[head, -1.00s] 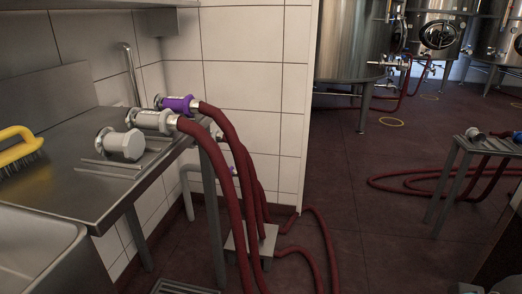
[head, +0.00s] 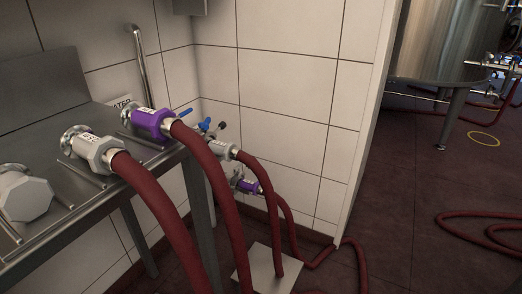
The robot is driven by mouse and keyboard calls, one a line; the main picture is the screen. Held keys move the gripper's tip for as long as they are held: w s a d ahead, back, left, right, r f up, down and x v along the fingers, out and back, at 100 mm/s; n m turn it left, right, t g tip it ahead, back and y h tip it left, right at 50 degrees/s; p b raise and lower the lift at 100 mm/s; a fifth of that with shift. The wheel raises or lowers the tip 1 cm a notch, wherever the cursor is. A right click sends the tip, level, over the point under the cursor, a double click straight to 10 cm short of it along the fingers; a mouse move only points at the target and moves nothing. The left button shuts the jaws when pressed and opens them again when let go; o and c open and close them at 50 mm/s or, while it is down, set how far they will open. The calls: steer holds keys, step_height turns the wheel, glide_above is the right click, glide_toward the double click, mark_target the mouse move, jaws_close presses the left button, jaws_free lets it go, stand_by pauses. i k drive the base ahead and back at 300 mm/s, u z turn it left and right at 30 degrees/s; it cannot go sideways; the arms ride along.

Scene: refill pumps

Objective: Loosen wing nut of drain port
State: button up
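I cannot make out a wing nut or a drain port in this view. Hose couplings lie on the steel counter at the left: a purple one (head: 153,122) and a grey one (head: 98,152), each with a red hose running down off the edge. A grey capped fitting (head: 24,196) lies nearer, at the left edge, with no hose showing on it. Behind the hoses, near the tiled wall, are blue-handled valves (head: 205,124), a light coupling (head: 224,151) and a purple coupling (head: 248,186) on hoses. My gripper is not in view.
The steel counter (head: 60,235) fills the left. Red hoses drop to a low metal stand (head: 262,262) and the dark floor. A steel tank (head: 436,40) stands on legs at the right. Floor between wall and tank is mostly clear, with a hose loop (head: 470,222) at right.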

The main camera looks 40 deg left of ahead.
mark_target(237, 169)
steer(key=i, duration=1.9)
steer(key=u, duration=3.3)
steer(key=i, duration=0.5)
